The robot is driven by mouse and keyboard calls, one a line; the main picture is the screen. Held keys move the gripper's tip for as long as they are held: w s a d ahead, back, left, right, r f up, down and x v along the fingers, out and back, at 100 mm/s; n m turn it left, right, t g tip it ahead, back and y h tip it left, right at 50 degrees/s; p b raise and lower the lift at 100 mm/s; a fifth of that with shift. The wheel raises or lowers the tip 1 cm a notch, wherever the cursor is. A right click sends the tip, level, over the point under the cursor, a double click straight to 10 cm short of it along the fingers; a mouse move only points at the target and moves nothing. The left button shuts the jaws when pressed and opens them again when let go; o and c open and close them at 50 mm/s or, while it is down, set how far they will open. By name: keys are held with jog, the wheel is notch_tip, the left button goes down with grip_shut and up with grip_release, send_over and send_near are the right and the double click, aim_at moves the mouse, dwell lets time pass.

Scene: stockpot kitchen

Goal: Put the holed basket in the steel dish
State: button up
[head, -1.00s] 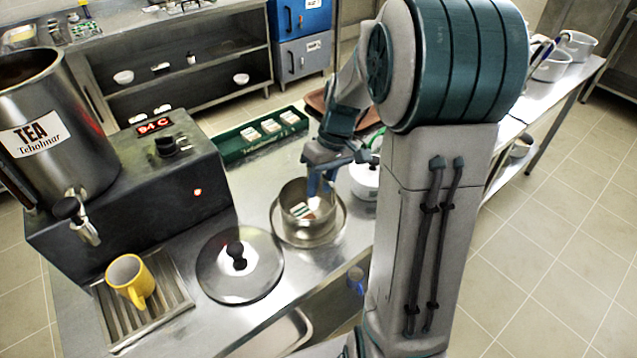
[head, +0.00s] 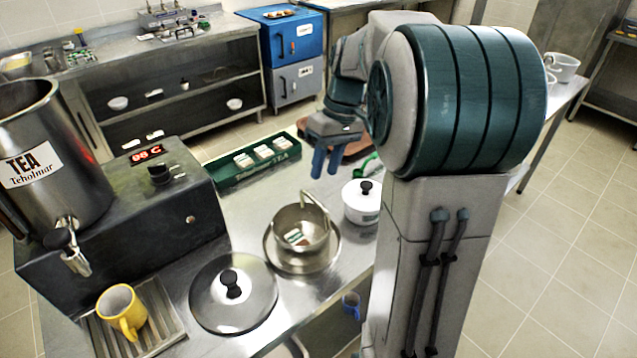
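The holed basket (head: 302,238) is a steel pot-like vessel with an upright arched handle, and small tea packets show inside it. I cannot make out its holes. It stands upright within the rim of the shallow steel dish (head: 275,263), on the metal counter. The dish's rim shows around its lower part; the basket hides the dish's middle. My gripper (head: 325,174) points down, above and behind the basket, clear of its handle. Its two blue fingers are apart with nothing between them.
A round lid (head: 232,293) with a black knob lies front left of the dish. A white lidded pot (head: 362,203) stands close on the right. A green tray of packets (head: 252,162) is behind. The tea boiler (head: 120,205) and a yellow mug (head: 121,311) are left.

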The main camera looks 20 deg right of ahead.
jog(key=s+a+f+m+t+h, duration=0.1)
jog(key=s+a+t, duration=0.1)
jog(key=s, duration=0.6)
jog(key=s+a+f+m+t+h, duration=0.2)
jog(key=s+a, duration=0.3)
jog(key=s, duration=0.3)
jog(key=shift+a+f+m, duration=0.2)
jog(key=shift+m, duration=0.1)
dwell(0.6)
